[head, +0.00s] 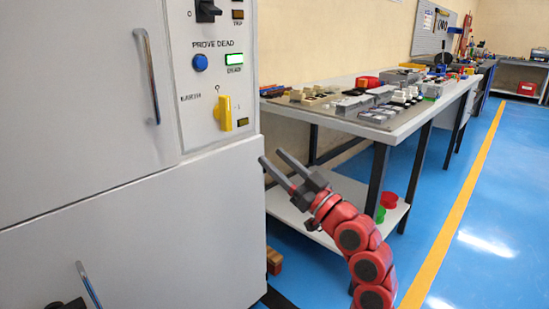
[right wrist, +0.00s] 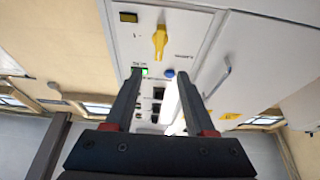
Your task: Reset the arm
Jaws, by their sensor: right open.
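My right gripper (head: 271,157) is on a red arm in front of the right edge of a grey cabinet (head: 80,190). Its fingers are apart with nothing between them, and point up and left. In the right wrist view the open fingers (right wrist: 158,78) point toward the cabinet's panel. That panel has a yellow rotary handle (head: 225,115), a blue button (head: 200,63), a lit green indicator (head: 234,59) and a black switch (head: 207,10). The fingertips touch none of these in the head view. My left gripper cannot be made out.
A workbench (head: 400,127) with several small parts stands right of the cabinet, with red and green containers (head: 389,200) on its lower shelf. Metal door handles (head: 147,75) stick out from the cabinet. Blue floor (head: 490,240) with a yellow line is clear at right.

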